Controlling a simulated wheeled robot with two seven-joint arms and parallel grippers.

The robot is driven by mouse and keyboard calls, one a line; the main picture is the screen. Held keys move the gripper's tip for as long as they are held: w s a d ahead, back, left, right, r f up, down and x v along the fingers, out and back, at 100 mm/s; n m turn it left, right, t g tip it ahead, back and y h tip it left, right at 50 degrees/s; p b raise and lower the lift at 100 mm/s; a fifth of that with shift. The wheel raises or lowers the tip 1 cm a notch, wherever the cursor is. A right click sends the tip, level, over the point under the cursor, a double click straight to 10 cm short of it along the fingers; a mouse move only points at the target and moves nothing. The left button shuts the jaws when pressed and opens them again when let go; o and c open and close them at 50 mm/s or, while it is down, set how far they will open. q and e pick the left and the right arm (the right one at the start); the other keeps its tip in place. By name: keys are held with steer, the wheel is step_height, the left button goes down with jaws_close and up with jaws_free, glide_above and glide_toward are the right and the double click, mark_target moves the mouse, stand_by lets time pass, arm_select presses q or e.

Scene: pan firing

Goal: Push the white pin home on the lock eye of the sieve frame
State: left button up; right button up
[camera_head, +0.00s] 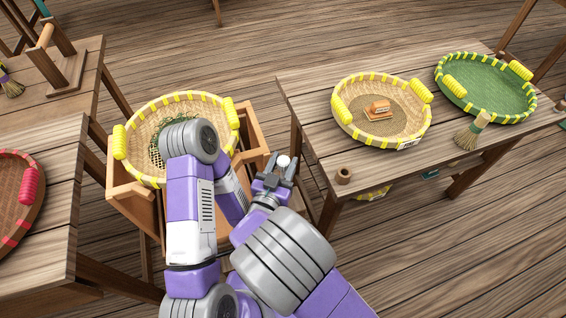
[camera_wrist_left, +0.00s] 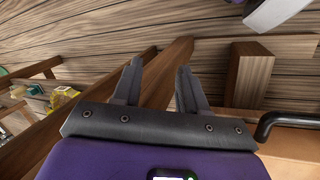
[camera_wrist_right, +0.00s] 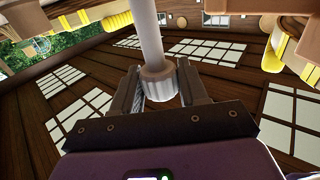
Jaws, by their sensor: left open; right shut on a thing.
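The sieve frame (camera_head: 256,125) is a wooden stand carrying a round woven sieve (camera_head: 190,97) with a yellow-bound rim and yellow grips. My right gripper (camera_head: 276,171) is at the right side of the frame, shut on the white pin (camera_head: 283,160). In the right wrist view the pin (camera_wrist_right: 151,35) has a thick collar between the fingers (camera_wrist_right: 158,70) and a thinner shaft running out of the top of the picture. My left gripper (camera_wrist_left: 160,72) is open and empty; the head view hides it behind my arm. I cannot make out the lock eye.
A table (camera_head: 300,85) at the right holds a tan tray (camera_head: 335,115), a green tray (camera_head: 490,62), a brush (camera_head: 472,132) and a small wooden cup (camera_head: 343,175). Tables stand at the left, one with a red-rimmed tray (camera_head: 30,180). A black bent bar (camera_wrist_left: 285,117) lies right of my left gripper.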

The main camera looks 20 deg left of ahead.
steer(key=shift+s+a+f, duration=0.15)
steer(key=shift+a+f, duration=0.05)
steer(key=shift+f, duration=0.15)
steer(key=shift+f+b, duration=0.35)
steer(key=shift+b, duration=0.1)
steer(key=shift+f+b, duration=2.1)
steer(key=shift+f, duration=0.55)
steer(key=shift+r, duration=0.1)
steer(key=shift+r+p, duration=2.85)
steer(key=shift+r, duration=0.9)
steer(key=shift+f, duration=0.3)
steer(key=shift+r, duration=0.2)
